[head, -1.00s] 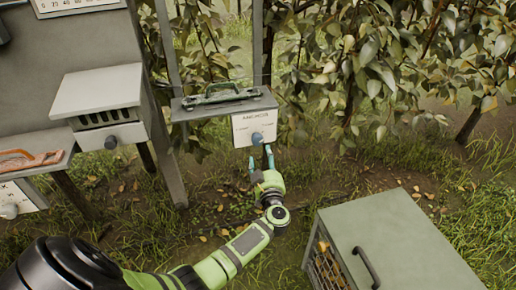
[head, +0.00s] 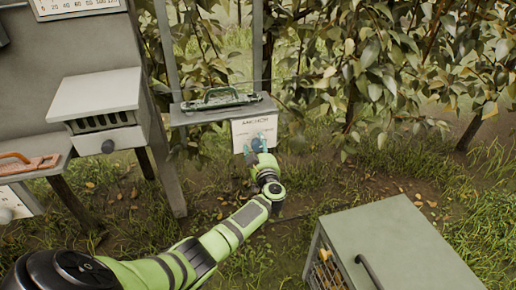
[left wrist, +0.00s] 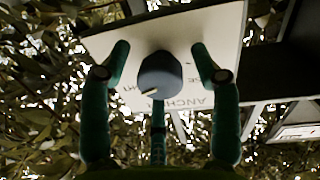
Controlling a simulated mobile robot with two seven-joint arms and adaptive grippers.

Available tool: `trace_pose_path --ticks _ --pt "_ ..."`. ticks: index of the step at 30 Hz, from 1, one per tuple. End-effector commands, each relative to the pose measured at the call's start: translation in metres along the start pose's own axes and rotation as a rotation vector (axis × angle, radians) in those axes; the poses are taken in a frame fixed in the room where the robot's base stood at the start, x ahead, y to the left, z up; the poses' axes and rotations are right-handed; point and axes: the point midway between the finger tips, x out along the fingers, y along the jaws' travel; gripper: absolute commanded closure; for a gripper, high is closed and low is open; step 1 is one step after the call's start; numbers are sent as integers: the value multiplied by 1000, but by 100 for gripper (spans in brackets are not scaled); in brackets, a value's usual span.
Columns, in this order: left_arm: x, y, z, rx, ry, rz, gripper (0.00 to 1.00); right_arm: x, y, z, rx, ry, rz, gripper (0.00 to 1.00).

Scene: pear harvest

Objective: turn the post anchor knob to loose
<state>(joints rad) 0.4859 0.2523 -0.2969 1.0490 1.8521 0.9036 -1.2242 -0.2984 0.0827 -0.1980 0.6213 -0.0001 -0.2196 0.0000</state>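The white anchor panel (head: 244,131), lettered ANCHOR, hangs under a small grey shelf on the post. Its blue-grey round knob (head: 259,140) is partly hidden by my left gripper (head: 256,147) in the head view. In the left wrist view the knob (left wrist: 160,75) shows a pale pointer mark at its lower left, and the panel (left wrist: 190,35) appears upside down. The teal fingers of my left gripper (left wrist: 161,62) are spread on both sides of the knob, with visible gaps. The small setting words are partly covered. My right gripper is not in view.
A green-handled tool (head: 222,98) lies on the shelf (head: 190,116) above the panel. A grey box (head: 395,245) with a dark handle stands at lower right. A grey cabinet (head: 95,95) stands at left. Leafy branches fill the back.

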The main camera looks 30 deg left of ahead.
Motion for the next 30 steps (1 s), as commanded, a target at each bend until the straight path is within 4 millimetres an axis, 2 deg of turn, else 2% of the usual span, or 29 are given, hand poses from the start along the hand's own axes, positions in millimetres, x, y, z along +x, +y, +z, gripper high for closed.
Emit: trace_pose_path --ticks 1,2,3,4,17,23,30 --pt "0 0 0 0 0 0 60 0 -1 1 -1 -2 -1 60" --pt "0 0 0 0 0 0 72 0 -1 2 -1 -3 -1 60" --pt "0 0 0 0 -1 0 88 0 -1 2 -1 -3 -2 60" --pt "0 0 0 0 -1 0 92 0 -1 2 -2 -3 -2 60" --pt "-1 0 2 -32 -2 -1 93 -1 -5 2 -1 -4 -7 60" --pt "-2 1 4 -134 2 1 93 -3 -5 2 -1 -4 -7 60" --pt "-2 1 6 -337 18 5 93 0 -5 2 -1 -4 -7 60"
